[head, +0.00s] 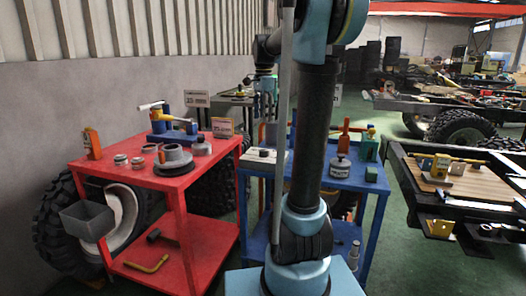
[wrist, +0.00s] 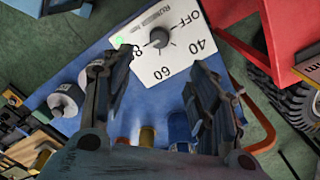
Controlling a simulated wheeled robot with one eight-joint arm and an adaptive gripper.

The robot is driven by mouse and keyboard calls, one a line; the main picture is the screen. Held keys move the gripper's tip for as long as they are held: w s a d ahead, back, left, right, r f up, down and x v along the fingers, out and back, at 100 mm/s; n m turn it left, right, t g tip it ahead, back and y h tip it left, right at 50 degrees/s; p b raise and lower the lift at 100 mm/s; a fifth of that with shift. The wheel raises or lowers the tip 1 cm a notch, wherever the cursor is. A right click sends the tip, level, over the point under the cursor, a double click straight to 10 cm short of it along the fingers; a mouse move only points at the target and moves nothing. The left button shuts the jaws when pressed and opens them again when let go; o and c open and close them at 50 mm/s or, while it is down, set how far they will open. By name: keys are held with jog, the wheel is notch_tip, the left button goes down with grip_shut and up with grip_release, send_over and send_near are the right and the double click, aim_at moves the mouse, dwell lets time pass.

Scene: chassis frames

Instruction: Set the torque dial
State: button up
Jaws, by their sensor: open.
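The torque dial is a dark round knob (wrist: 159,38) on a white panel (wrist: 178,64) marked OFF, 40, 60 and 80. Where the knob points is too small to tell. A green light shows on the panel near the 80. In the head view the panel (head: 256,161) lies at the left of the blue cart's top. My gripper (wrist: 160,59) is open and empty, with its fingers apart on either side of the knob in the picture. It appears above the panel, not touching the knob. In the head view it is partly hidden behind my arm.
A red cart (head: 118,173) with several parts stands to the left. A wood-topped chassis frame (head: 458,184) stands to the right. Green floor is clear between.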

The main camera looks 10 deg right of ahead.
aim_at(263, 150)
notch_tip(263, 150, down, 15)
jog(key=shift+f, duration=0.15)
dwell(0.4)
jog(key=c, duration=1.1)
